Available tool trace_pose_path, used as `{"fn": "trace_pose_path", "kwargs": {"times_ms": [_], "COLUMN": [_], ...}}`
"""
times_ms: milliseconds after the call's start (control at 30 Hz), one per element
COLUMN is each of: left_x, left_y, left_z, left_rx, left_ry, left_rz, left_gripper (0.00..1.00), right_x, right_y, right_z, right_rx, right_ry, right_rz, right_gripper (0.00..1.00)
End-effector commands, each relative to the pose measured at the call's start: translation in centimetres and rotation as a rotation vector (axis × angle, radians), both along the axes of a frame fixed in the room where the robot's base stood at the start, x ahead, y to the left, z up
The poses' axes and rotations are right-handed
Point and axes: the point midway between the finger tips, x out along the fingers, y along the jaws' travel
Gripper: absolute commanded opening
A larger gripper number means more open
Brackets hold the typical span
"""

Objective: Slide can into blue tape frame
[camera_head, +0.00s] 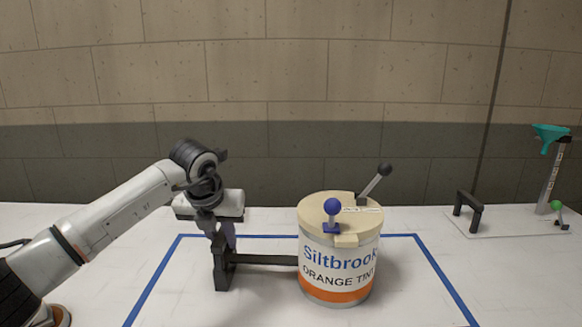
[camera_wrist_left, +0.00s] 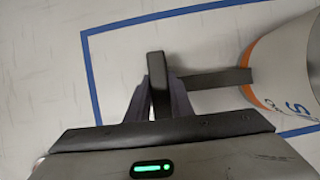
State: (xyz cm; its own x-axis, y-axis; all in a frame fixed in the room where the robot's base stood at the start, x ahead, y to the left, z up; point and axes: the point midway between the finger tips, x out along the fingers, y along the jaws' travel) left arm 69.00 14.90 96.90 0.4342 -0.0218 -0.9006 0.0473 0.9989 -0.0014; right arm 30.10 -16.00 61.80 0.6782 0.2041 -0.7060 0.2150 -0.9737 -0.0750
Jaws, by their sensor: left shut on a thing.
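The can (camera_head: 339,270) is a white tin labelled "Siltbrook Orange Tint" with an orange band and a tan lid. It stands upright inside the blue tape frame (camera_head: 158,272) on the white table. A black handle bar (camera_head: 262,260) runs from the can's left side to an upright black grip. My left gripper (camera_head: 225,240) is shut on the upright black grip (camera_head: 221,265), left of the can. The left wrist view shows the fingers (camera_wrist_left: 159,98) around the grip, the bar and part of the can (camera_wrist_left: 284,72). My right gripper is not in view.
The can's lid carries a blue-knobbed lever (camera_head: 332,208) and a black-knobbed lever (camera_head: 378,180). At the right stand a black bracket (camera_head: 468,210), a teal funnel (camera_head: 550,134) on a post, and a green-knobbed lever (camera_head: 557,207). A brick wall closes the back. The table's left back is clear.

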Motion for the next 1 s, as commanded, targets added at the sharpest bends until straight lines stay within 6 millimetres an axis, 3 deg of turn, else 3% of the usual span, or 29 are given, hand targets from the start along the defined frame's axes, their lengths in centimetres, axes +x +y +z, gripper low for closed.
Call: {"fn": "trace_pose_path", "kwargs": {"times_ms": [467, 500, 600, 1000], "left_x": [0.98, 0.98, 0.96, 0.82], "left_y": [0.07, 0.07, 0.06, 0.16], "left_z": [0.08, 0.08, 0.07, -0.07], "left_rx": [0.0, 0.0, 0.0, 0.006], "left_ry": [-0.003, -0.003, -0.002, 0.002], "left_rz": [0.002, 0.002, 0.002, -0.001], "left_gripper": [0.0, 0.23, 0.4, 0.42], "right_x": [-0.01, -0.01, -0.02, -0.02], "right_y": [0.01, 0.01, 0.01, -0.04], "right_z": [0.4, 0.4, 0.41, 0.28], "right_rx": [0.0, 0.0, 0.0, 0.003], "right_ry": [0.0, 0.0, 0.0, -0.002], "right_rz": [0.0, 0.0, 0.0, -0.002], "right_gripper": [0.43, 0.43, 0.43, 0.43]}}
